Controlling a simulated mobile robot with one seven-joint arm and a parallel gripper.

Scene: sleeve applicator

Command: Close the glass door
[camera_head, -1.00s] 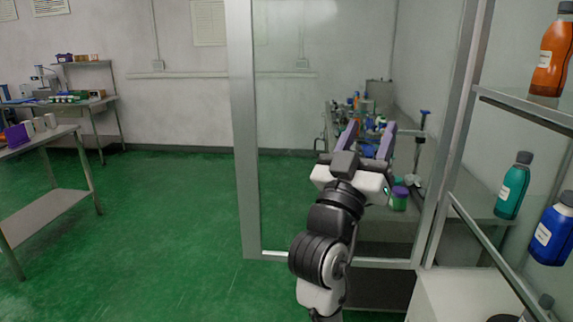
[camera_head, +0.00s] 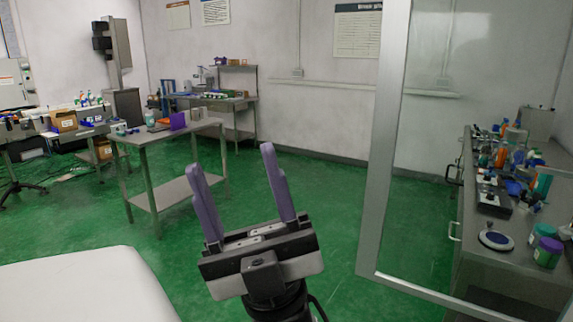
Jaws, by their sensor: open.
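The glass door (camera_head: 387,140) is a clear pane in a grey metal frame on the right of the head view. Its upright edge leans slightly, and its bottom rail slopes down to the right and leaves the picture. Its hinge side is out of view. My gripper (camera_head: 232,159) is at the lower middle, left of the door's upright edge and apart from it in the picture. Its two purple fingers are spread wide with nothing between them.
Through the glass, a metal bench (camera_head: 515,268) holds bottles and parts. A steel table (camera_head: 165,137) with a purple box (camera_head: 178,120) stands left, with a workbench (camera_head: 237,108) behind. Green floor (camera_head: 330,195) lies open between table and door.

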